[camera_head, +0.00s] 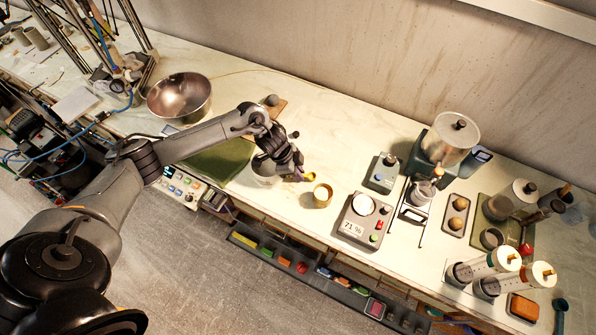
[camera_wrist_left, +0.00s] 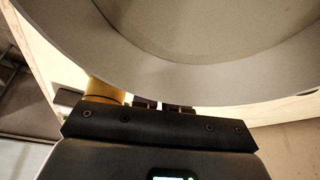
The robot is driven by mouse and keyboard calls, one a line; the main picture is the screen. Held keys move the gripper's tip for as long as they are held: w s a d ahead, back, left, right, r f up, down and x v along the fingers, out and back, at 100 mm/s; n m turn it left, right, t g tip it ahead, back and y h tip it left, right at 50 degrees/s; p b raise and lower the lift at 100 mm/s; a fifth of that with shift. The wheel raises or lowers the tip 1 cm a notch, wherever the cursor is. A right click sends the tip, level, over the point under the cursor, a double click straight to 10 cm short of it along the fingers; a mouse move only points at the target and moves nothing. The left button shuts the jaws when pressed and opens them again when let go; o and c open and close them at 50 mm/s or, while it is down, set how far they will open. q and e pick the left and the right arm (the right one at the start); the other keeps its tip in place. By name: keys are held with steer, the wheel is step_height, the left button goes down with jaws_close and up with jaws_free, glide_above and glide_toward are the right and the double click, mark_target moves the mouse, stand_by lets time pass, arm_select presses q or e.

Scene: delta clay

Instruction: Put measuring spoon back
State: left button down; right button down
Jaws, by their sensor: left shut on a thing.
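My left gripper (camera_head: 297,175) is low over the middle of the bench, pointing down and right. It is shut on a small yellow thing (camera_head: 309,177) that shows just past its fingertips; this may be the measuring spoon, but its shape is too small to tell. In the left wrist view a large grey round rim (camera_wrist_left: 190,80) fills the top and hides most of the fingers. A brass cup (camera_head: 322,195) stands just right of the gripper. My right gripper is not in view.
A scale (camera_head: 362,218) reading 71 % is right of the cup. A steel bowl (camera_head: 180,98) and a green mat (camera_head: 222,160) are to the left. Further right are a hopper machine (camera_head: 450,140) and glass cylinders (camera_head: 483,266). The bench behind the cup is clear.

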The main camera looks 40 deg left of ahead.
arm_select(q)
steer(key=shift+f, duration=0.35)
steer(key=c, duration=1.2)
jaws_free()
steer(key=shift+a, duration=0.1)
steer(key=shift+o, duration=0.2)
steer(key=shift+r, duration=0.1)
